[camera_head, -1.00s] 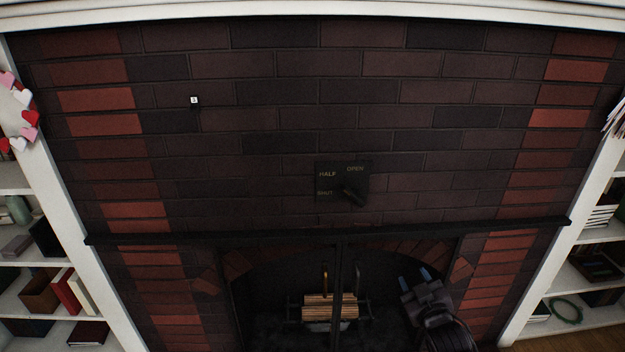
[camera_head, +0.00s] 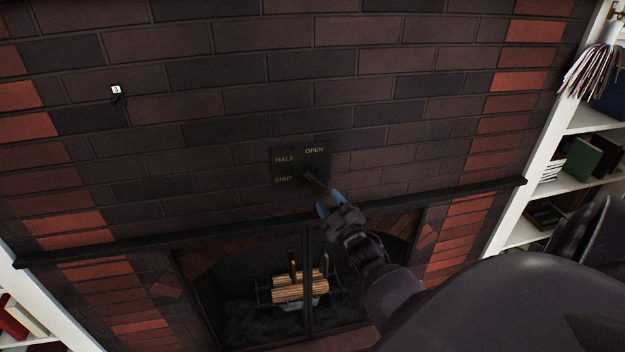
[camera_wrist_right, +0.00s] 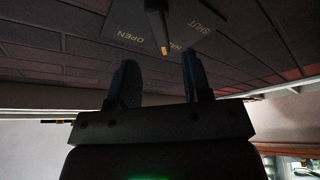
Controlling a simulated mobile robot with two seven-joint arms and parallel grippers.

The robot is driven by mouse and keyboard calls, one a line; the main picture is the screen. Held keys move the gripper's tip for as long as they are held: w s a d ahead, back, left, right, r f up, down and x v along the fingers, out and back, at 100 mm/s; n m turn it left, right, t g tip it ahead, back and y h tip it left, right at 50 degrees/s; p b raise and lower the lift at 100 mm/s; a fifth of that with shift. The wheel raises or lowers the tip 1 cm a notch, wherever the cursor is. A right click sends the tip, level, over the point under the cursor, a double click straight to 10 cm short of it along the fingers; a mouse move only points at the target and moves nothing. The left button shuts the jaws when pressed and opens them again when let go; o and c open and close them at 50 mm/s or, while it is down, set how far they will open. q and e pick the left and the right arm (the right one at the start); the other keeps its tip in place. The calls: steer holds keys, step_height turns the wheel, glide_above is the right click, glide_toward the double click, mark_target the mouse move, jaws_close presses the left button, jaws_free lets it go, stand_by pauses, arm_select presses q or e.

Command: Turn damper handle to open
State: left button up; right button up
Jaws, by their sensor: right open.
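The damper plate (camera_head: 283,169) is a dark square on the brick wall, lettered HALF, OPEN and SHUT. Its dark handle (camera_head: 315,181) sticks out at the plate's lower right. My right gripper (camera_head: 329,203) is open and empty, with blue fingertips just below and right of the handle. In the right wrist view, the handle (camera_wrist_right: 158,27) hangs at the top, ahead of the gap between the two fingers (camera_wrist_right: 160,78). It appears apart from them. The lettered plate (camera_wrist_right: 127,28) is partly cut off there. My left gripper is not in view.
A dark mantel ledge (camera_head: 150,233) runs below the plate. Under it is the fireplace opening with logs (camera_head: 300,287). White bookshelves (camera_head: 553,150) stand at the right. A small white-tagged item (camera_head: 116,91) is on the wall at upper left.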

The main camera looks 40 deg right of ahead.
mark_target(319, 182)
steer(key=x, duration=0.8)
steer(key=shift+p, duration=0.35)
steer(key=c, duration=0.8)
steer(key=shift+m, duration=0.3)
steer(key=m+h+b, duration=0.1)
steer(key=m+h, duration=0.1)
steer(key=m, duration=0.2)
steer(key=shift+d+m, duration=0.15)
steer(key=shift+m, duration=0.15)
steer(key=shift+s+d+r+m+g+h+b, duration=0.1)
steer(key=shift+m+g+h+b, duration=0.2)
steer(key=shift+m+h, duration=1.2)
steer(key=shift+s+d+m+g+h+b, duration=0.2)
steer(key=shift+m+h, duration=0.5)
steer(key=shift+m, duration=1.5)
steer(key=shift+w, duration=0.1)
